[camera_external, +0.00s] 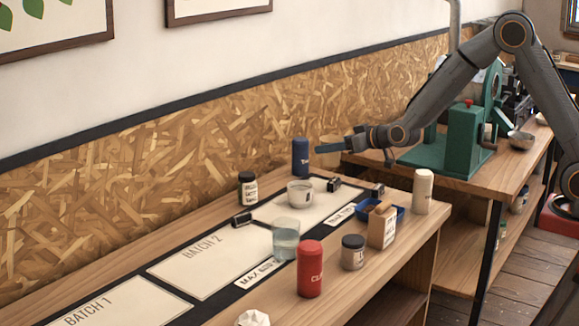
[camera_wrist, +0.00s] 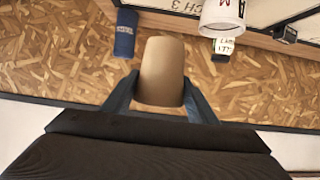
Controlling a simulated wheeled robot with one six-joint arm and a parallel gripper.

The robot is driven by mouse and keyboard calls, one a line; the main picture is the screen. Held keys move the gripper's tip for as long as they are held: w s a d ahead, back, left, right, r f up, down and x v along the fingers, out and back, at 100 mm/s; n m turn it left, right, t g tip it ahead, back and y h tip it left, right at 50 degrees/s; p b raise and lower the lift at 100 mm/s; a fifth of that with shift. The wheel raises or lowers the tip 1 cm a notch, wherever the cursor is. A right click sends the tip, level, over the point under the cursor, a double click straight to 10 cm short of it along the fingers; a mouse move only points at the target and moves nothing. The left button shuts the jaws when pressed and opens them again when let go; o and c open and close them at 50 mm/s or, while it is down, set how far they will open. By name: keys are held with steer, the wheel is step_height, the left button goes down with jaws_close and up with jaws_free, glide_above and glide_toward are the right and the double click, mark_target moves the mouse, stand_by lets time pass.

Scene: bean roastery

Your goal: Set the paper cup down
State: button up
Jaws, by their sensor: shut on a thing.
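The paper cup (camera_wrist: 162,70) is plain brown and sits between the two blue fingers of my gripper (camera_wrist: 160,95) in the wrist view. My gripper is shut on it. In the external view the cup (camera_external: 330,158) shows small and brown at my gripper's fingertips (camera_external: 330,148), just right of the blue can (camera_external: 300,158). It appears held up near the back edge of the wooden counter (camera_external: 408,236). Its exact height above the counter is hard to tell.
The BATCH 2 panel (camera_external: 215,258) is largely clear. A green machine (camera_external: 463,140) stands behind.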

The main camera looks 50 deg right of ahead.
steer(key=w+a+r+m+h+b, duration=0.1)
steer(key=w+a+r, duration=0.2)
steer(key=w+a, duration=0.3)
steer(key=w+a+r+b, duration=0.2)
steer(key=w+a+r, duration=0.2)
steer(key=a, duration=0.4)
steer(key=a+r+m+h+b, duration=0.2)
steer(key=a, duration=0.9)
steer(key=s+a+f+m+h+b, duration=0.1)
steer(key=s+a+f+b, duration=0.15)
steer(key=s+a, duration=0.5)
steer(key=s+a+f+g+h+b, duration=0.1)
steer(key=s+a+f, duration=0.35)
steer(key=a, duration=0.65)
steer(key=s+a+f+m+b, duration=0.1)
steer(key=s+a+f+b, duration=0.15)
steer(key=s+a, duration=0.6)
steer(key=shift+w+a+f+p, duration=0.2)
steer(key=shift+a+f, duration=0.05)
steer(key=shift+f, duration=1.5)
steer(key=shift+w+a+f+p, duration=0.15)
steer(key=shift+a+f+p, duration=0.15)
steer(key=shift+f, duration=1.5)
steer(key=shift+w+a+f+p, duration=0.15)
steer(key=shift+w+a+f, duration=0.1)
steer(key=shift+f, duration=1.5)
steer(key=shift+f, duration=0.2)
